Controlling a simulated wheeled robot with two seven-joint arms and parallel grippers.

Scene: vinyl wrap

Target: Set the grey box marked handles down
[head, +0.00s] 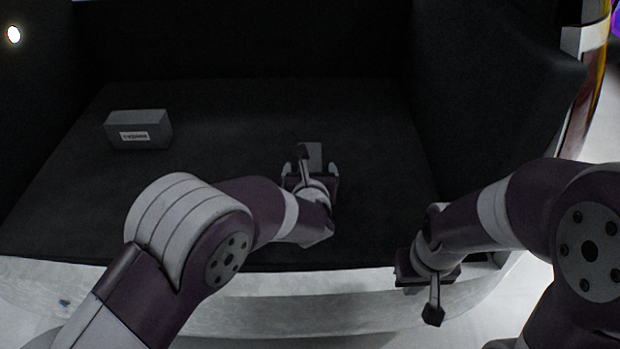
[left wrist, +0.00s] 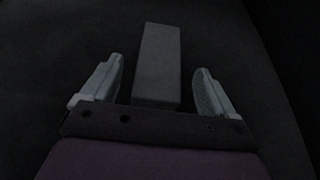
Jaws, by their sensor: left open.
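A plain dark grey box (head: 315,153) rests on the dark trunk floor, just beyond my left gripper (head: 311,172). In the left wrist view this box (left wrist: 160,50) lies between the two fingers, with a gap on each side, and no marking on it can be seen. My left gripper is open around its near end. Another grey box (head: 138,130) with a white label stands at the left of the trunk floor; its lettering is too small to read surely. My right gripper (head: 430,287) hangs over the trunk's front edge, its jaw opening unclear.
The trunk floor (head: 225,130) is clear between the two boxes. Dark walls close it at the back, left and right (head: 490,90). The pale sill (head: 200,297) runs along the front, under my arms.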

